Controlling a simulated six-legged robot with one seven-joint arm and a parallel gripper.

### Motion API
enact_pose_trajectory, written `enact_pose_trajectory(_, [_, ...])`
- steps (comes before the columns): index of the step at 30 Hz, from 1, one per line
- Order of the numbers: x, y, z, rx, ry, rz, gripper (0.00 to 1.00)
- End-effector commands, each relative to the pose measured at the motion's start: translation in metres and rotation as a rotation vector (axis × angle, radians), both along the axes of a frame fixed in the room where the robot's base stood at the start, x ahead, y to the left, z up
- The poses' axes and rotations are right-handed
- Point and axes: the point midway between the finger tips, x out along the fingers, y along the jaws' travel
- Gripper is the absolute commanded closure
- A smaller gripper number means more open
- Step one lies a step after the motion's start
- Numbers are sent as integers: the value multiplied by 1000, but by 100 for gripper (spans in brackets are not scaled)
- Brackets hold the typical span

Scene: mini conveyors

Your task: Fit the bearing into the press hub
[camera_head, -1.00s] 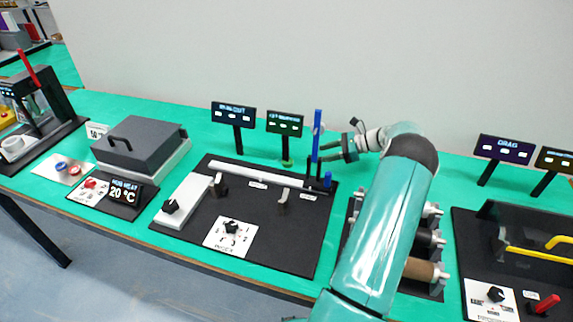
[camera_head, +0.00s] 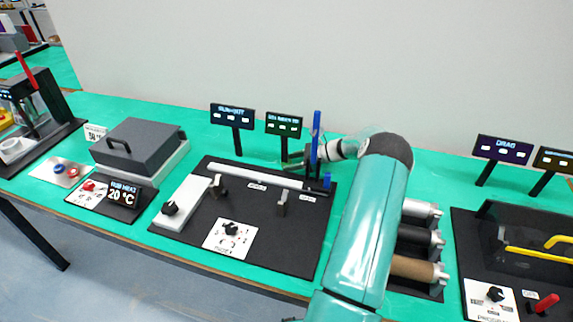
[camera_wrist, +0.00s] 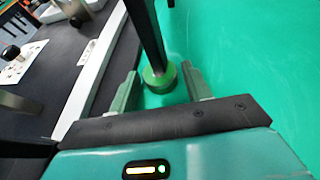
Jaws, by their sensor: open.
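A press-like dark machine (camera_head: 36,95) with a red lever stands at the far left, with a white round cup-like part (camera_head: 12,148) at its front; I cannot tell whether that is the hub. A small green round piece (camera_wrist: 158,79) stands at the foot of a dark post in the wrist view; I cannot tell whether it is the bearing. My gripper (camera_wrist: 160,95) is open, with one finger on each side of this piece and a visible gap to the right finger. In the head view my gripper (camera_head: 298,160) is behind the dark board, partly hidden by a blue upright.
The blue upright (camera_head: 315,140) and two display stands (camera_head: 284,124) (camera_head: 233,116) stand close to my gripper. A dark board (camera_head: 270,235) with a white rail lies in front. A grey lidded box (camera_head: 138,145) and rollers (camera_head: 418,240) flank it.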

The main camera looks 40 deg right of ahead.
Motion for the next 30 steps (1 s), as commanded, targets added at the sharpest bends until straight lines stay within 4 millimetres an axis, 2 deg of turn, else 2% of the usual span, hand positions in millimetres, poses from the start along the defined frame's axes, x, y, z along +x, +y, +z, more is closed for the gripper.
enact_pose_trajectory(5, [0, 0, 0, 0, 0, 0, 54])
enact_pose_trajectory(10, [0, 0, 0, -1, -1, 0, 87])
enact_pose_trajectory(12, [0, 0, 1, -1, -1, 0, 91])
enact_pose_trajectory(23, [0, 0, 8, -2, -1, 0, 91])
enact_pose_trajectory(30, [0, -1, 39, -4, -3, 1, 91])
